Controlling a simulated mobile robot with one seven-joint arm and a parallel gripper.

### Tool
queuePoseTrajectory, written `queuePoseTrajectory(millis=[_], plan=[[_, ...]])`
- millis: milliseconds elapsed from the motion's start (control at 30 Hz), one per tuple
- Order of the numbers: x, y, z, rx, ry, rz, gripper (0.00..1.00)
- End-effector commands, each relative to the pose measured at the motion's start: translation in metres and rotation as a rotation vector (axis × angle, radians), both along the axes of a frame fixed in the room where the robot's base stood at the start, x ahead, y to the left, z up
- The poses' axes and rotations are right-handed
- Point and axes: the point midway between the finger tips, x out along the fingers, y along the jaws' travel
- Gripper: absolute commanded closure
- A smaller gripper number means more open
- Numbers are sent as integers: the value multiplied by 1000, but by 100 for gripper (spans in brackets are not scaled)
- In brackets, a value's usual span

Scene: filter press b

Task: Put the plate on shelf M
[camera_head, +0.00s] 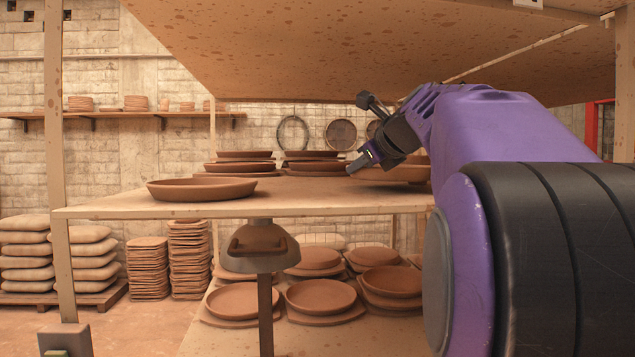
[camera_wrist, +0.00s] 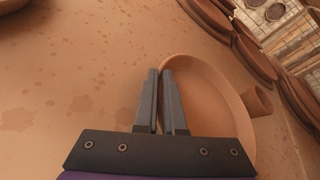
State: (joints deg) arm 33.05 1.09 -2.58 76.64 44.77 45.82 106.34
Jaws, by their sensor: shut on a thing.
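My gripper (camera_head: 362,162) is at the right over the middle board of the rack. It is shut on the rim of a round brown clay plate (camera_head: 405,173). In the wrist view the fingers (camera_wrist: 160,75) pinch the left side of this plate (camera_wrist: 215,105), whose lower part is hidden behind the gripper body. The plate is roughly level, at or just above the board; I cannot tell whether it touches. The middle board (camera_head: 310,203) is wooden and stained. No letter M is readable, so I cannot confirm which shelf is M.
Another plate (camera_head: 201,189) lies at the board's front left. Stacked plates (camera_head: 245,162) stand along its back. A small clay piece (camera_wrist: 257,101) is close beside the held plate. A stained upper board (camera_head: 330,50) hangs above. The board's front middle is free.

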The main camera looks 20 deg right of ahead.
Motion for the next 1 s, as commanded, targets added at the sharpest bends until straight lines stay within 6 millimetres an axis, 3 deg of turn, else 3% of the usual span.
queuePoseTrajectory(millis=[100,467,500,667,1000], plan=[[0,0,-19,0,-1,0,100],[0,0,-23,-2,-1,0,100],[0,0,-24,0,1,0,90],[0,0,-24,0,1,0,63],[0,0,-21,0,0,0,63]])
